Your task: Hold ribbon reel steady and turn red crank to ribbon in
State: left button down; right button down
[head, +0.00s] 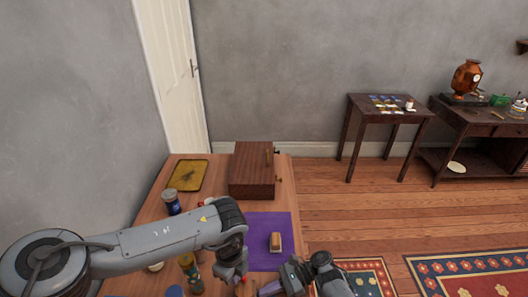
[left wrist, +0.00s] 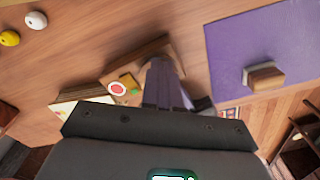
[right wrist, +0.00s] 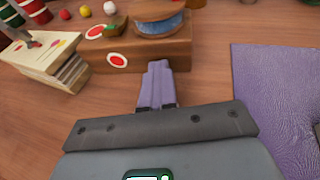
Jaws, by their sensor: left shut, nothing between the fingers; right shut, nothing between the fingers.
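The ribbon reel (right wrist: 160,24), with wooden discs and blue ribbon, sits on a wooden block (right wrist: 180,52) in the right wrist view. A red-and-white round mark shows on the block's front. My right gripper (right wrist: 159,66) is shut and empty, its purple fingertips close in front of the block. It also shows at the bottom of the head view (head: 270,288). My left gripper (left wrist: 161,62) is shut and empty beside a wooden block in the left wrist view; its arm crosses the head view. I cannot make out the red crank for certain.
A purple mat (head: 256,257) carries a wooden brush-like block (head: 275,241). A brown wooden box (head: 251,175) and a yellow tray (head: 187,175) stand at the table's far end. Stacked boards (right wrist: 45,60) and small coloured balls lie near the reel.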

pick_arm(q)
jog(key=shift+w+d, duration=0.25)
jog(key=shift+w, duration=0.1)
jog(key=shift+w+d, duration=0.3)
jog(key=shift+d, duration=0.05)
dwell(0.5)
jog(key=shift+w+a, duration=0.15)
jog(key=shift+w+a, duration=0.1)
jog(key=shift+w, duration=0.05)
notch_tip(320, 180, up, 6)
dwell(0.6)
